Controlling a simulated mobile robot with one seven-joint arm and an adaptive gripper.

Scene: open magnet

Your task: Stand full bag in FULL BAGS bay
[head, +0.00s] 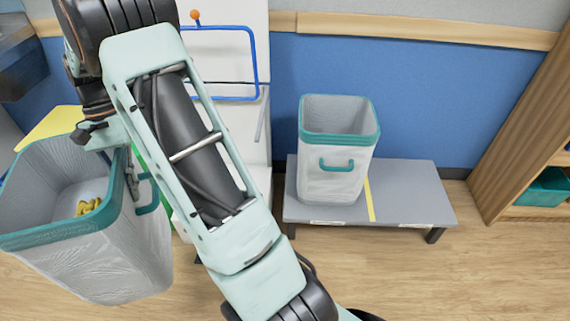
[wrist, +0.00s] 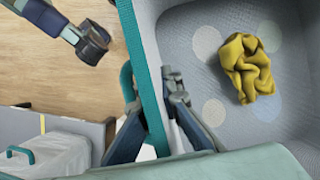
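A light grey bag with a teal rim (head: 115,255) is at the left of the head view, slightly tilted, with a crumpled yellow cloth (head: 88,206) inside. In the wrist view the bag's teal rim (wrist: 143,60) runs down the middle and the cloth (wrist: 247,68) lies on its floor. My gripper (wrist: 160,105) is at this rim and handle, its fingers closed about the bag's side. My gripper (head: 135,178) is partly hidden by my arm in the head view. A second, similar bag (head: 335,165) stands upright on the left part of a low grey platform (head: 415,190).
A yellow line (head: 369,198) divides the platform; its right part is bare. Labels on its front edge are too small to read. A white stand with a blue frame (head: 257,65) is behind my arm. Wooden shelving (head: 520,130) is at right. Floor in front is clear.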

